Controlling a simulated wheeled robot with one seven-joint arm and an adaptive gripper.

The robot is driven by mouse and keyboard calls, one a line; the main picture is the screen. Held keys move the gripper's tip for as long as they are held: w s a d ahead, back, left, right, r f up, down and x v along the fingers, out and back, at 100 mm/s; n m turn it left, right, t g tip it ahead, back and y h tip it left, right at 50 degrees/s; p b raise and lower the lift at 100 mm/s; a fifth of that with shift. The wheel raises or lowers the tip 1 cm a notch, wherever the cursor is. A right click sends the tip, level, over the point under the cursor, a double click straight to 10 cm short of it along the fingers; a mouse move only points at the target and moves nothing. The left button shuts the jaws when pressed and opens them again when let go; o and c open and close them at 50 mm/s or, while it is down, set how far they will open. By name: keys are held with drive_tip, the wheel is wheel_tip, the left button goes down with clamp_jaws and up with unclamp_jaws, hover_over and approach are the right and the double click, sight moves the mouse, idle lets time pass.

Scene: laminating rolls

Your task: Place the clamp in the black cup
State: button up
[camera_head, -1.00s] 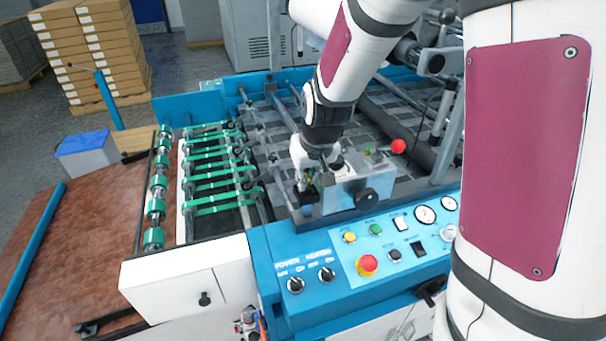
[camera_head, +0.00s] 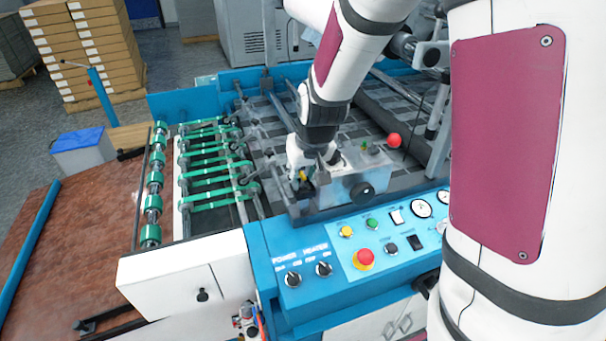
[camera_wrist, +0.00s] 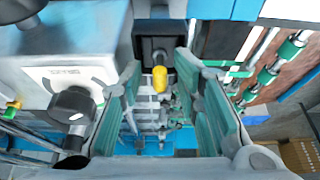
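The black cup (camera_wrist: 147,47) is a dark square holder between my fingertips in the wrist view. In the head view the black cup (camera_head: 306,191) sits on the machine's edge, left of a grey metal block. The clamp (camera_wrist: 160,79) shows as a yellow end pointing up at the cup's near side; it also shows in the head view (camera_head: 302,176). Its lower part is hard to make out, so I cannot tell how deep it sits. My gripper (camera_wrist: 159,63) is open, with a finger on each side of the clamp and gaps between. In the head view my gripper (camera_head: 303,170) is just above the cup.
The grey metal block (camera_head: 340,190) with a black knob (camera_head: 362,193) stands close on the right. A control panel (camera_head: 380,235) with buttons is in front. Green rollers (camera_head: 212,165) lie to the left. A red ball knob (camera_head: 394,140) stands behind right.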

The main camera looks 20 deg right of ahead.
drive_tip(key=v, duration=1.2)
drive_tip(key=s+r, duration=0.4)
drive_tip(key=s, duration=0.6)
drive_tip(key=s+r+t, duration=0.1)
drive_tip(key=s+r, duration=0.3)
drive_tip(key=s, duration=0.5)
drive_tip(key=shift+s, duration=0.4)
drive_tip(key=shift+w+f+b, duration=0.35)
drive_tip(key=shift+w+b, duration=0.05)
idle(0.4)
